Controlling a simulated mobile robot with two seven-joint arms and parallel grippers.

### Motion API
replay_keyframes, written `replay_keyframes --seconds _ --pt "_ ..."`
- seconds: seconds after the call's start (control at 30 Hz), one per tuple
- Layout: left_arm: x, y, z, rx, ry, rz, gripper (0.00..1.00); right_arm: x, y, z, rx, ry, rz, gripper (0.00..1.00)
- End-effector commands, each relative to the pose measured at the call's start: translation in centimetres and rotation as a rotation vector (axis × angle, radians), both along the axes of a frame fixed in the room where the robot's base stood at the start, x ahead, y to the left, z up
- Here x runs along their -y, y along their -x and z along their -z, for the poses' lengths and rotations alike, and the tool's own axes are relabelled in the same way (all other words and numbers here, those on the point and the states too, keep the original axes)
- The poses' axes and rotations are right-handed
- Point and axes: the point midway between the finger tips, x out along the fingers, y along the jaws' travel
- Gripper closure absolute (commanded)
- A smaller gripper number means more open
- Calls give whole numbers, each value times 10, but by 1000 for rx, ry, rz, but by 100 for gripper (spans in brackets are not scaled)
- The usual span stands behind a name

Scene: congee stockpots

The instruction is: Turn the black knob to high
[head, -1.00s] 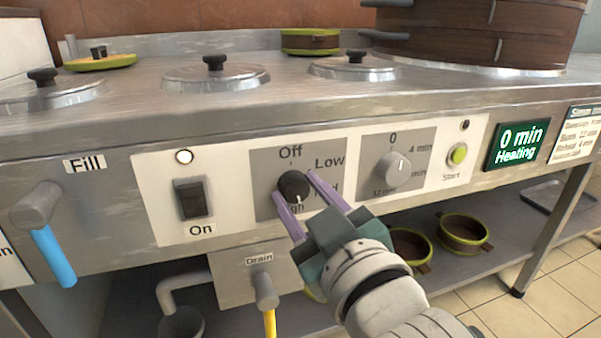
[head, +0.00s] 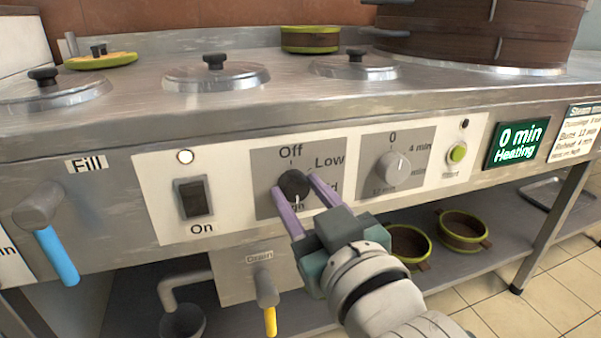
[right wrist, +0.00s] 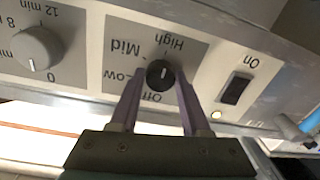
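The black knob (head: 294,185) is on a grey dial plate marked Off, Low, Mid and High. Its white mark points almost straight down, towards the High label, which is partly hidden in the head view. In the right wrist view the knob (right wrist: 159,74) has its mark pointing up towards High. My right gripper (head: 295,184) has its two purple fingers on either side of the knob, with small gaps showing beside it; it also shows in the right wrist view (right wrist: 160,77). The right finger covers part of the Mid label. My left gripper is not in view.
A grey timer knob (head: 394,167) and the Start button (head: 457,153) lie right of the dial. The black On switch (head: 195,198) is on the left. A yellow-tipped drain lever (head: 266,290) hangs below, and a blue fill lever (head: 56,255) at far left.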

Motion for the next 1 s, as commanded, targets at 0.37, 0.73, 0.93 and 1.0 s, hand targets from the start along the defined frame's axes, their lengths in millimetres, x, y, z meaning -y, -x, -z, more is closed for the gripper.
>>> replay_keyframes --seconds 0.37,0.73,0.93,1.0 --pt "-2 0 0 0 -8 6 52 0 0 0 0 1 0 24" --pt "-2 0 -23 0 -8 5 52 12 31 -4 -5 3 0 24" --pt "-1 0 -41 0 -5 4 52 27 69 -3 -2 3 0 24" --pt "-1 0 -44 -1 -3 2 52 31 79 -2 -3 2 0 24"
